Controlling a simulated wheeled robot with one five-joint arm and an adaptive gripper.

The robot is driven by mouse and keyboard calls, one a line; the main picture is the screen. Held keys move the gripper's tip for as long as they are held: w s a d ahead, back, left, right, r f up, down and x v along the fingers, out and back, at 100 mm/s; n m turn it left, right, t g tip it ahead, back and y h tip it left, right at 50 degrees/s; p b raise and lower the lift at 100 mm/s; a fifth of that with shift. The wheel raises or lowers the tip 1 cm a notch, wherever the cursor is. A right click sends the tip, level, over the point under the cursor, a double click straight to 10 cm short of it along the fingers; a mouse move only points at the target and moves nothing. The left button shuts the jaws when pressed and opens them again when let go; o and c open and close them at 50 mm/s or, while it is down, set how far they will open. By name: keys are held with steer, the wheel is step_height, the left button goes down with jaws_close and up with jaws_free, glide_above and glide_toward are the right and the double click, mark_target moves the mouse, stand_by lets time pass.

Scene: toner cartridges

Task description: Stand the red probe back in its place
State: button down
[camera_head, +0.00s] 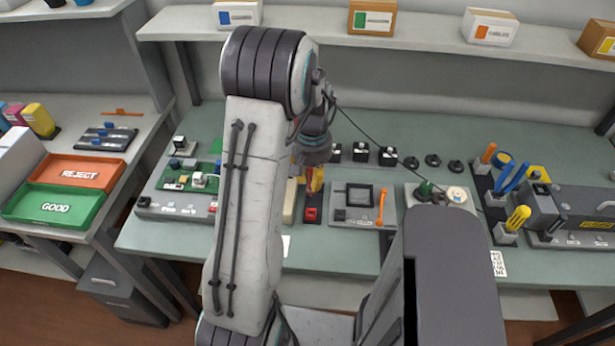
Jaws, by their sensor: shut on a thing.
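My gripper (309,172) hangs over the middle of the bench, pointing down, partly hidden by my own arm. It is shut on a slim red and yellow piece, which looks like the red probe (318,179); its lower end is above or near a small block with a red part (311,214). I cannot tell whether the probe touches that block. A place clearly shaped for the probe cannot be made out.
A grey panel with an orange lever (380,208) lies just right of the gripper. A board with green parts (186,181) is left of my arm. A thin dark cable crosses the bench to the right. Tools with orange, blue and yellow handles (517,217) stand at the right.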

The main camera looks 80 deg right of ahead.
mark_target(312, 193)
steer(key=shift+f+b, duration=1.35)
steer(key=shift+f, duration=1.5)
steer(key=shift+f+b, duration=0.35)
steer(key=shift+b, duration=0.05)
steer(key=shift+f, duration=0.3)
steer(key=shift+f+b, duration=1.15)
steer(key=shift+b, duration=0.2)
stand_by(0.4)
steer(key=c, duration=1.1)
jaws_free()
steer(key=shift+r, duration=0.1)
